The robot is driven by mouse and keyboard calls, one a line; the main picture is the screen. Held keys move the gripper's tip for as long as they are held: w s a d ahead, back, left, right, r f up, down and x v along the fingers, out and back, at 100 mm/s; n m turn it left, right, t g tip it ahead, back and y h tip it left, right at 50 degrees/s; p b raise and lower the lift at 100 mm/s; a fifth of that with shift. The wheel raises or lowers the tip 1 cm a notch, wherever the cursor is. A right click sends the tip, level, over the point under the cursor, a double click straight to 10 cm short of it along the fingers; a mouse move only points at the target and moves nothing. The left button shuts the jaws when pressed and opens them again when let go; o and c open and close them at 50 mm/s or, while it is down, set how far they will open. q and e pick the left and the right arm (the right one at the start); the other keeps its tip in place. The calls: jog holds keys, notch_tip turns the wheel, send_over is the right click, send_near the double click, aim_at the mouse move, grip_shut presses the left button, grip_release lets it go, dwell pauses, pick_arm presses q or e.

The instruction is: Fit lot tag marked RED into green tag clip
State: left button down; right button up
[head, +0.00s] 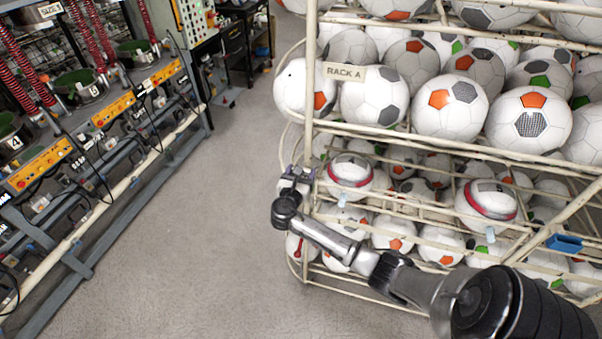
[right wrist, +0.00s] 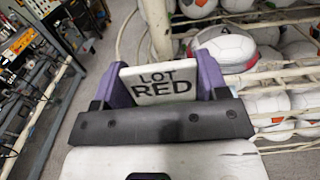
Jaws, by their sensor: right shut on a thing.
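The white lot tag (right wrist: 160,82), marked LOT RED in black letters, is upright between the two purple fingers of my right gripper (right wrist: 160,84) in the right wrist view. The fingers grip it at its left and right ends. In the head view my right gripper (head: 298,174) is beside the front left post of RACK A, and the tag is too small there to make out surely. I cannot make out a green tag clip in either view. My left gripper is not in view.
RACK A (head: 309,120), with cream rails and full of footballs, fills the right. A blue piece (head: 565,243) sits on its front rail. The press bench (head: 110,140) stands left; bare floor (head: 190,220) lies between.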

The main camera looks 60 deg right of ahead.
jog(key=shift+f, duration=0.2)
jog(key=o, duration=0.8)
jog(key=shift+o, duration=1)
jog(key=shift+a, duration=0.1)
jog(key=shift+a, duration=0.25)
jog(key=b+v, duration=0.2)
jog(key=v, duration=1.1)
